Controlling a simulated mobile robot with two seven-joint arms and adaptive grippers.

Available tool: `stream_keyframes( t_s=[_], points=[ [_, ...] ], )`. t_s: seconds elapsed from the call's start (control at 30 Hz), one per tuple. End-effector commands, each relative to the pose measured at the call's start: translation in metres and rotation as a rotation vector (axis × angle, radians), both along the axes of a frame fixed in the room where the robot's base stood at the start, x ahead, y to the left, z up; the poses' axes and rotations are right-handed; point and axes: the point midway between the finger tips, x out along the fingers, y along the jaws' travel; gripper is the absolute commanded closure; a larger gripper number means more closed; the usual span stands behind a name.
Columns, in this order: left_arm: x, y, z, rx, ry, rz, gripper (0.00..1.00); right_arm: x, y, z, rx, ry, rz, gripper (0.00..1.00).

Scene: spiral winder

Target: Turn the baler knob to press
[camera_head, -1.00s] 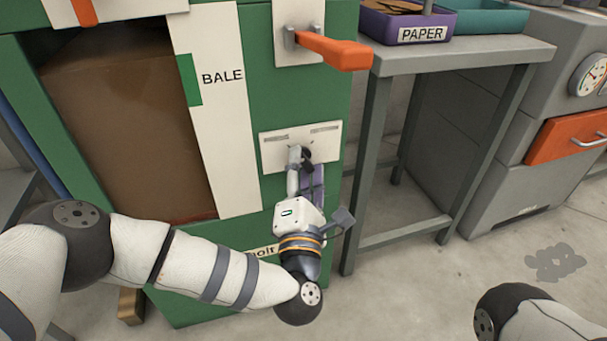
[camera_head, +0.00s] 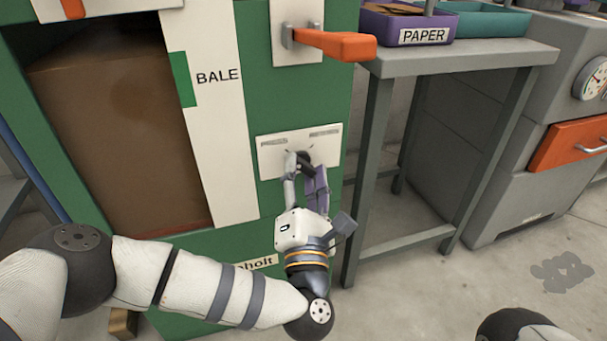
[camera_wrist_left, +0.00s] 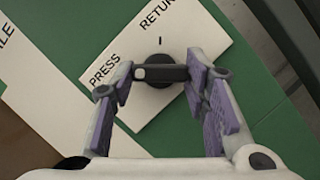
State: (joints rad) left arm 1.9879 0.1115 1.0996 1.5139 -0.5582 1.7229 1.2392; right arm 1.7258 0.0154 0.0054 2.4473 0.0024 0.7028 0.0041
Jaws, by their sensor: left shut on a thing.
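The baler knob (camera_wrist_left: 160,76) is dark, with a bar handle and a white mark at the bar's left end. It sits on a white plate (camera_wrist_left: 142,48) lettered PRESS and RETURN, with a short tick between the words. In the left wrist view the mark points left, towards PRESS. In the head view the knob (camera_head: 305,157) is partly covered by my left gripper (camera_head: 300,166). The left gripper is shut on the bar, one finger at each end, as the left wrist view (camera_wrist_left: 161,80) also shows. My right gripper is out of view.
The green baler's orange lever (camera_head: 337,44) juts out above the plate. A brown bale (camera_head: 118,140) fills the opening at left. A grey table (camera_head: 455,62) with a purple PAPER bin (camera_head: 408,24) stands close to the right. Open floor lies at lower right.

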Motion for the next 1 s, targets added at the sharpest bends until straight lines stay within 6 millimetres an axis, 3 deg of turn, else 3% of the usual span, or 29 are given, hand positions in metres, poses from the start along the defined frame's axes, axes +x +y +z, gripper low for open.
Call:
stream_keyframes(
  t_s=[0.07,0.1,0.17,0.53,0.9,1.0],
  points=[
    [0.000,-0.001,0.000,-0.003,0.000,-0.002,0.86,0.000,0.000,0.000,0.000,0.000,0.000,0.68],
    [0.000,-0.001,0.000,-0.003,0.001,-0.001,0.52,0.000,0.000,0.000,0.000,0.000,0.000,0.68],
    [0.000,-0.001,0.000,-0.003,0.001,-0.001,0.38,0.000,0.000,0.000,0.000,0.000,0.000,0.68],
    [-0.006,-0.001,-0.002,-0.001,0.001,-0.002,0.38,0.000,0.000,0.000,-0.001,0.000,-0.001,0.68],
    [-0.095,-0.004,-0.028,-0.002,0.004,-0.003,0.38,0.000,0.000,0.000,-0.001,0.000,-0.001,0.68],
    [-0.109,-0.004,-0.033,-0.003,0.007,-0.002,0.38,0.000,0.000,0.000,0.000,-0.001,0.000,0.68]
  ],
)
